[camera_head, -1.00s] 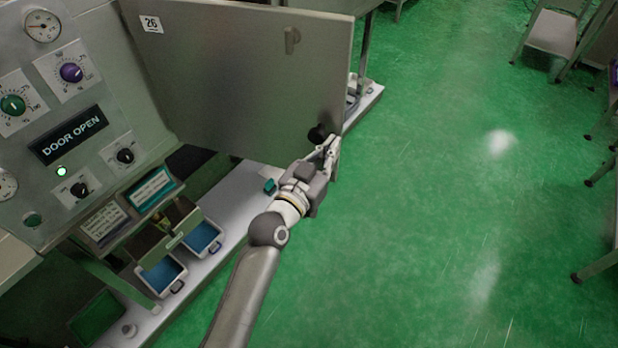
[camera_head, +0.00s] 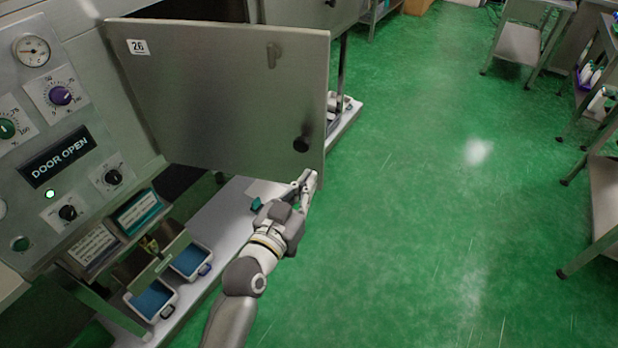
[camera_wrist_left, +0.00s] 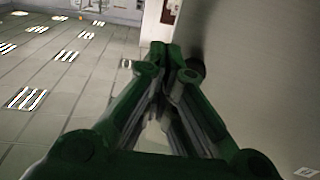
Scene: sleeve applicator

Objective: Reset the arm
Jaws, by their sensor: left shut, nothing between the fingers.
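My left gripper (camera_head: 306,186) is shut and empty, just below the lower right corner of the open metal door (camera_head: 220,100) in the head view. The door carries the label 26 and a black round knob (camera_head: 301,144). The gripper is apart from the knob, a little below it. In the left wrist view the gripper's fingers (camera_wrist_left: 170,62) come together at their tips, and the grey door surface (camera_wrist_left: 265,80) fills the right side. My right gripper is in neither view.
The control panel (camera_head: 50,120) with dials and a "DOOR OPEN" sign stands at the left. Below it are blue-lined bins (camera_head: 152,300) on a pale ledge. Metal tables (camera_head: 605,195) stand at the right. The green floor (camera_head: 420,220) between is clear.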

